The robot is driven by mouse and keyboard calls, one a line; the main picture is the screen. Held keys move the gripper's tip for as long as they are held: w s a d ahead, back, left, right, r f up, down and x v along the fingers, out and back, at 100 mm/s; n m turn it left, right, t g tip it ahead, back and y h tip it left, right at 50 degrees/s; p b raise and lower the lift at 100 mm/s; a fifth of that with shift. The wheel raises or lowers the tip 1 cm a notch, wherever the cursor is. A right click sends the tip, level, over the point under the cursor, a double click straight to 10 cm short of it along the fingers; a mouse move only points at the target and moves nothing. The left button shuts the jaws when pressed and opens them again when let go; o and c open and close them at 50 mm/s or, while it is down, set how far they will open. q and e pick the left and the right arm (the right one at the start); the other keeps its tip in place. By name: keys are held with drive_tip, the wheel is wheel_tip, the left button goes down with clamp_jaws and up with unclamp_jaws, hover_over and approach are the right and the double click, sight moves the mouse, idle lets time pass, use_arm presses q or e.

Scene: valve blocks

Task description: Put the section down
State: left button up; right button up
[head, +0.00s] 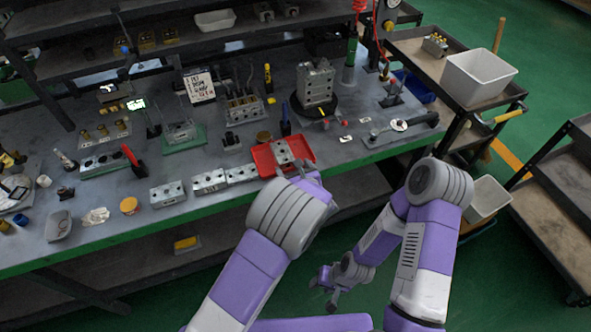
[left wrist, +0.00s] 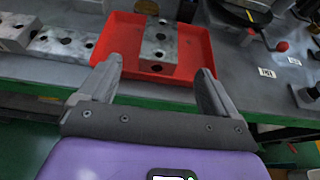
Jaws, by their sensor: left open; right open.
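A grey metal valve section (head: 283,152) with round holes lies in the shallow red tray (head: 263,160) near the front edge of the bench. In the left wrist view the section (left wrist: 162,48) rests on the floor of the red tray (left wrist: 112,40). My left gripper (head: 293,172) is at the tray's near side. In the wrist view its jaws (left wrist: 158,70) are open, one on each side of the section's near end, with gaps visible on both sides. My right gripper (head: 333,297) hangs low in front of the bench, open and empty, away from the tray.
Similar grey blocks (head: 208,182) stand in a row left of the tray along the front edge. A dark round stand with a taller block (head: 315,84) is behind it. A fixture with a lever (head: 400,126) lies to the right. A cart with a white bin (head: 480,76) stands beyond.

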use_arm(q)
drive_tip(key=s+a+f+n+g, duration=0.8)
drive_tip(key=s+a+f+g, duration=0.25)
drive_tip(key=s+f, duration=0.35)
drive_tip(key=s+a+f+n+g+h, duration=0.1)
drive_tip(key=s+n+h, duration=0.3)
drive_tip(key=s+n, duration=0.4)
drive_tip(key=s+a+f+n+g+h, duration=0.1)
drive_tip(key=s+f+n+h, duration=0.3)
drive_tip(key=n, duration=1.5)
drive_tip(key=s, duration=0.4)
drive_tip(key=shift+s, duration=0.25)
